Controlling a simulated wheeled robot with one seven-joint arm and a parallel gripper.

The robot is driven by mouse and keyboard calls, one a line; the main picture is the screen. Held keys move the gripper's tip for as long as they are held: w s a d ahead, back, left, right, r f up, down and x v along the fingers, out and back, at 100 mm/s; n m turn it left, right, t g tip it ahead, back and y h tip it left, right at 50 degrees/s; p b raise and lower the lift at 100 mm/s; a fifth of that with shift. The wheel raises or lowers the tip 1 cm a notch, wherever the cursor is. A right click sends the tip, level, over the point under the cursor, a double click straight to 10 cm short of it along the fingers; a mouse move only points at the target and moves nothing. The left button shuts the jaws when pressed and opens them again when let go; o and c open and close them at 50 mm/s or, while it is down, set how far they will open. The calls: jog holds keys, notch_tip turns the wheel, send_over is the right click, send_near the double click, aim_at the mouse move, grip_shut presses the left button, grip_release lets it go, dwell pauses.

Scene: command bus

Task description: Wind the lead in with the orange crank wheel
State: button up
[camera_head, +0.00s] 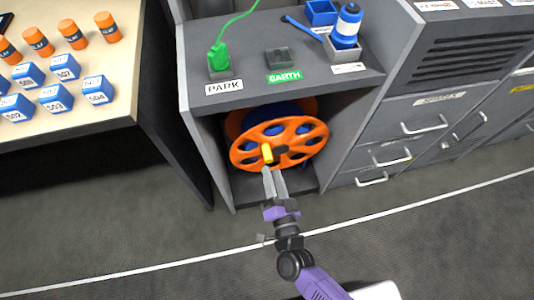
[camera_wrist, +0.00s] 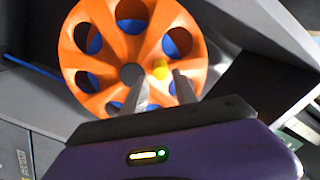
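The orange crank wheel (camera_head: 302,127) stands in the open bay of a grey cabinet, with a blue drum behind it. It also fills the upper part of the wrist view (camera_wrist: 118,45). A yellow crank handle (camera_head: 267,153) sticks out near the wheel's lower left in the head view. In the wrist view the handle (camera_wrist: 161,69) lies just beyond and between my fingertips. My gripper (camera_head: 271,172) is in front of the wheel, just below the handle. Its fingers (camera_wrist: 160,82) are apart, with a gap between them. Whether a finger touches the handle I cannot tell.
A green plug and lead (camera_head: 219,58) sit in the PARK socket on the cabinet top, beside an EARTH socket (camera_head: 282,58). A blue bottle (camera_head: 347,24) stands at the right. A table (camera_head: 130,108) with blue boxes and orange cylinders is at left. The bay's side walls flank the wheel.

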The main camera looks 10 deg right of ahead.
aim_at(269, 162)
jog(key=w+b, duration=0.1)
jog(key=w, duration=0.6)
jog(key=shift+w+b, duration=0.15)
jog(key=shift+b, duration=0.15)
grip_shut()
dwell(1.1)
